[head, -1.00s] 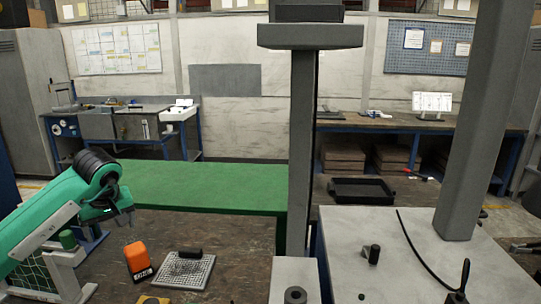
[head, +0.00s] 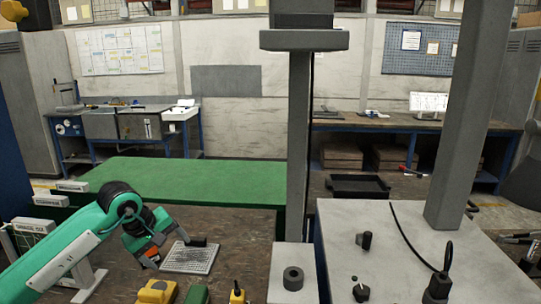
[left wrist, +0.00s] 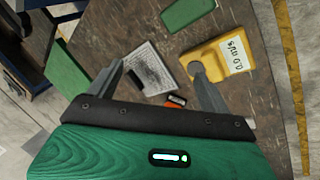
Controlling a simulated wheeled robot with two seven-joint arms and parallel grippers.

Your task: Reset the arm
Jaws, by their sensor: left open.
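A tall grey post (head: 300,150) with a wide grey crosspiece (head: 304,39) stands in the middle of the head view. A thicker, leaning grey post (head: 465,110) rises from a pale bench at the right. I cannot tell which part is the arm of the task. My left gripper (head: 166,250) is open, pointing down over the brown table beside a perforated grey plate. It is also open in the left wrist view (left wrist: 155,68). An orange device (head: 151,252) is partly hidden by this gripper; a bit of it shows in the wrist view (left wrist: 176,101). My right gripper is not in view.
The perforated plate (head: 175,267) carries a black block (head: 198,241). A yellow meter (head: 155,292), a green block (head: 197,294) and a small yellow item (head: 237,294) lie in front. Small knobs and a black cable (head: 412,238) are on the pale bench (head: 345,215). A black tray (head: 358,187) lies behind.

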